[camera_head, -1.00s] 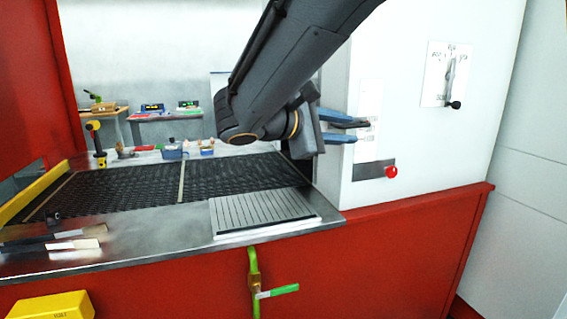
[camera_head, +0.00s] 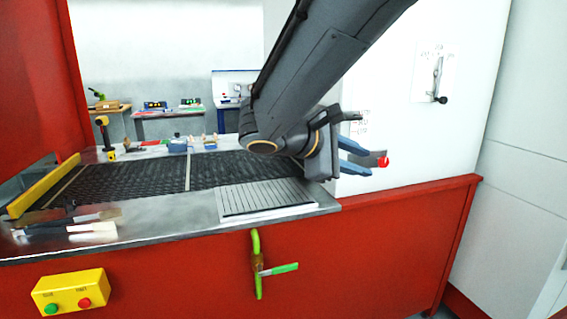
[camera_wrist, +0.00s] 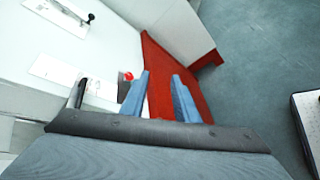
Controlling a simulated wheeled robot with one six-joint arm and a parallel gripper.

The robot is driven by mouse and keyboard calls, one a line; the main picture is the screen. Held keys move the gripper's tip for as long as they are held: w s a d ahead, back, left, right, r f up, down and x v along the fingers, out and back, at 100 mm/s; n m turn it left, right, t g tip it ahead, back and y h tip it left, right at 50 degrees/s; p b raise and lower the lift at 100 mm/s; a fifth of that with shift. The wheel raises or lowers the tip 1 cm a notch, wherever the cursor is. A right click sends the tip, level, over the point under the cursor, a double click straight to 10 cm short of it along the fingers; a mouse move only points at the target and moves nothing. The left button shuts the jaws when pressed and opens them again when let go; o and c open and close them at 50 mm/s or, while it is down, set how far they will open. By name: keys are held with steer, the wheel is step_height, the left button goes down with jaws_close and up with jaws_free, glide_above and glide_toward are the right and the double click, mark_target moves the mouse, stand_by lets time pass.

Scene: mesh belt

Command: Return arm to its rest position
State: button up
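My gripper (camera_head: 370,163) is at the end of my dark grey arm, in front of the white cabinet on the right. Its two blue fingers point right and stand apart with nothing between them. They overlap the dark plate with the red knob (camera_head: 384,162) in the picture; I cannot tell the distance. In the wrist view, my gripper (camera_wrist: 161,75) also shows its blue fingers apart and empty, with the red knob (camera_wrist: 128,76) beside the left finger. My arm hides part of the cabinet and the belt's far right end.
The dark mesh belt (camera_head: 130,181) runs left of my gripper, with a grooved plate (camera_head: 262,200) in front. A lever switch (camera_head: 438,94) is on the white cabinet (camera_head: 400,130). A green-handled valve (camera_head: 280,270) and yellow button box (camera_head: 70,291) are on the red front. Grey floor (camera_wrist: 255,60) is clear.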

steer(key=s+d+f+m+g+y, duration=0.1)
steer(key=s+f+m+g+y, duration=0.2)
steer(key=s+f, duration=0.6)
steer(key=s+d+f+m+g+y, duration=0.2)
steer(key=s+f+m+y, duration=0.6)
steer(key=f, duration=0.8)
steer(key=shift+s+m+g, duration=0.5)
steer(key=shift+s+m, duration=0.05)
steer(key=shift+m, duration=0.45)
steer(key=shift+o, duration=0.4)
